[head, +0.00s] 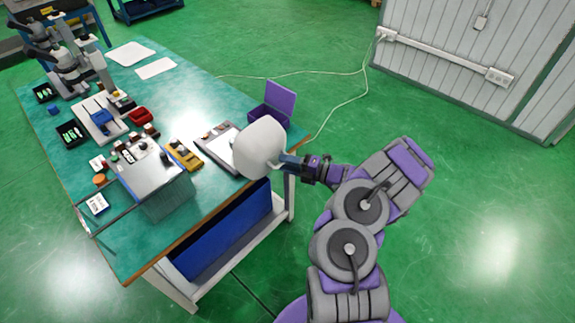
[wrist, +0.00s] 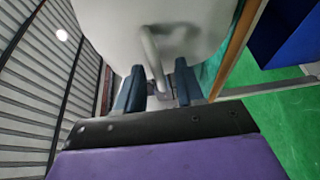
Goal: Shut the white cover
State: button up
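The white cover (head: 260,147) is a smooth, rounded shell at the near right corner of the workbench. It stands raised and tilted beside a flat grey-topped device (head: 219,143); whether they are joined is hidden. In the wrist view the cover (wrist: 105,18) fills the upper middle, with a curved white handle (wrist: 152,55) on it. My gripper (head: 284,163) is at the cover's right side. In the wrist view my gripper's dark fingers (wrist: 160,80) stand apart on either side of the handle, with a gap visible on the right.
A purple open-lidded box (head: 275,104) stands just behind the cover. A grey box-shaped machine (head: 150,170), a yellow item (head: 184,155) and microscopes (head: 65,65) are on the green-topped bench (head: 215,98). The green floor (head: 470,210) is clear to the right.

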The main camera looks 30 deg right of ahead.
jog(key=shift+a, duration=0.15)
jog(key=shift+d, duration=0.2)
jog(key=c, duration=0.4)
jog(key=shift+c, duration=1.4)
grip_shut()
jog(key=shift+a+f, duration=0.1)
